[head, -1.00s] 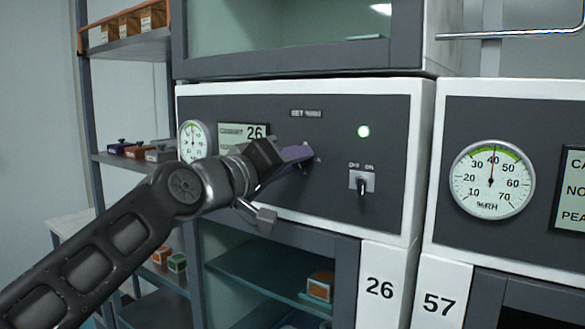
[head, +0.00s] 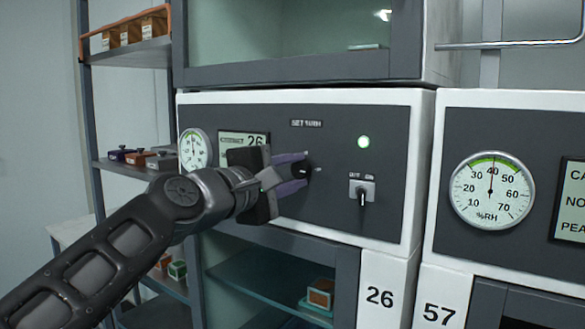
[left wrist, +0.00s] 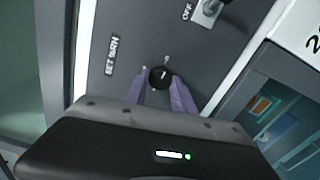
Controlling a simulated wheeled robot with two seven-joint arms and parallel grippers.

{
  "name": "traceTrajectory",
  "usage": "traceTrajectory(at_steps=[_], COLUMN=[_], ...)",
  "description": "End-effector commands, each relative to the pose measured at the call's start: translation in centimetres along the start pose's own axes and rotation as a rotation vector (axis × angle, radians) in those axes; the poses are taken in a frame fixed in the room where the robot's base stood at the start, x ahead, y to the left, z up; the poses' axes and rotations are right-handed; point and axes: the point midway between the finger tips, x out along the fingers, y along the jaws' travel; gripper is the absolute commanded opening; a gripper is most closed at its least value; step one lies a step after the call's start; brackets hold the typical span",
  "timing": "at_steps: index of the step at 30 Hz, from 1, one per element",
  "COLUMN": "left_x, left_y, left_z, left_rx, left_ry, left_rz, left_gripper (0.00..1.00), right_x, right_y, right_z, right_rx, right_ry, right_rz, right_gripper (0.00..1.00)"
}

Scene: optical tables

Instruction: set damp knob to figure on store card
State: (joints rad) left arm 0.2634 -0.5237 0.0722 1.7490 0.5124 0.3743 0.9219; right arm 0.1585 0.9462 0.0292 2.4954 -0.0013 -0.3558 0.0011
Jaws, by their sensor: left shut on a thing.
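The damp knob, a small black dial (head: 303,170), sits under the "SET %RH" label on the grey panel of cabinet 26. It also shows in the left wrist view (left wrist: 160,77), with a pale pointer mark. My left gripper (head: 300,172) has its purple fingers on either side of the knob, shut on it; the left wrist view shows them too (left wrist: 167,90). The store card (head: 246,141) reads "CABINET 26"; its lower part is hidden behind my gripper. My right gripper is not in view.
A round gauge (head: 194,149) is left of the card. Cabinet 57, with a larger %RH gauge (head: 491,190), stands further right. Shelves (head: 135,52) stand at the left.

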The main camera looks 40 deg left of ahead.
Motion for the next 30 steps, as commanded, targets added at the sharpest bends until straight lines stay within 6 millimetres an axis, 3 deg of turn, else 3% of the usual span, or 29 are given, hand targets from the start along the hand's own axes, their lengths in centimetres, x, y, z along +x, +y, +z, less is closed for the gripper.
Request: traceTrajectory(at_steps=[30], left_x=[0.0], left_y=[0.0], left_z=[0.1], left_rx=[-0.965], left_ry=[0.002], left_rz=[-0.003], left_gripper=[0.0], right_x=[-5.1], right_y=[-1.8], right_z=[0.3], right_rx=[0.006], right_ry=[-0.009], right_rz=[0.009], right_gripper=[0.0])
